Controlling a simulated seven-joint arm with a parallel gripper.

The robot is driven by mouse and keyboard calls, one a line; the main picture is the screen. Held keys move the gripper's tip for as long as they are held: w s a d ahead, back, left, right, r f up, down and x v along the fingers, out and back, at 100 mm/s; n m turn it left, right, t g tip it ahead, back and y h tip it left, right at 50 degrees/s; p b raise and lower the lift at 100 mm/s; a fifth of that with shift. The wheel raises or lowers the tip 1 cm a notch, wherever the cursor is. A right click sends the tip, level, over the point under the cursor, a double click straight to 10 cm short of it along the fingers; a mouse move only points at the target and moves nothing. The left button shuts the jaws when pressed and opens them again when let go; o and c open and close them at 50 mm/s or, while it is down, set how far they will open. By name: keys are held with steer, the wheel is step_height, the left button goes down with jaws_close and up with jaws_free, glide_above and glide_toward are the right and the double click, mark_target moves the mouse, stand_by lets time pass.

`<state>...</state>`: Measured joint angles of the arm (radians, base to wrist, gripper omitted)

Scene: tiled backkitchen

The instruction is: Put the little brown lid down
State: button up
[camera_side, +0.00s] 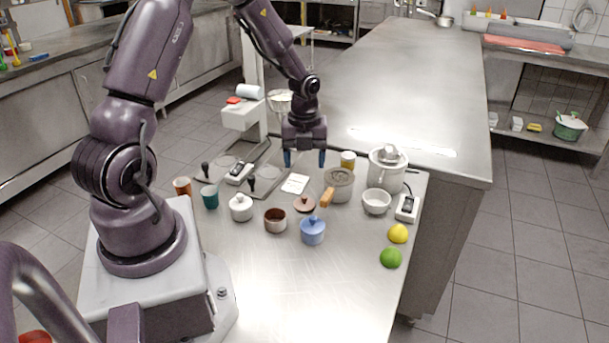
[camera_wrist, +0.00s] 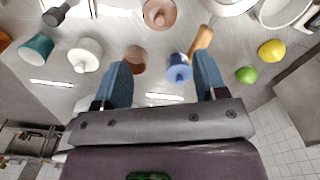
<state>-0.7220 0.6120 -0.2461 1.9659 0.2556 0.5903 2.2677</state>
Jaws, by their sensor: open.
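The little brown lid (camera_side: 304,204) lies on the steel worktop, knob up, just behind the blue pot. It also shows near the top of the wrist view (camera_wrist: 159,14). An open brown pot (camera_side: 275,221) stands to its front left, without a lid; the wrist view shows it beside the left finger (camera_wrist: 135,59). My gripper (camera_side: 304,159) is open and empty, pointing down above the worktop, clear of the lid. Its two blue fingers show in the wrist view (camera_wrist: 162,70).
A lidded blue pot (camera_side: 312,231) and a lidded white pot (camera_side: 241,208) stand near the brown pot. A wooden handle (camera_side: 327,197) lies close to the lid. A grey pot (camera_side: 339,185), a white bowl (camera_side: 376,202), a lemon (camera_side: 398,233) and a lime (camera_side: 390,258) are rightward. The front worktop is clear.

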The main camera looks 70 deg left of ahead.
steer(key=s+d+r+n+t+y, duration=0.1)
steer(key=s+d+r+n, duration=0.1)
steer(key=d+r+n, duration=0.55)
steer(key=s+d+r+n+t+y, duration=0.1)
steer(key=s+d+r+n, duration=0.2)
steer(key=r, duration=0.7)
steer(key=s+d+r+n+t+h, duration=0.2)
steer(key=s+d+r+n, duration=0.4)
steer(key=n, duration=0.6)
steer(key=shift+s+d+t, duration=0.8)
steer(key=shift+s+d, duration=0.35)
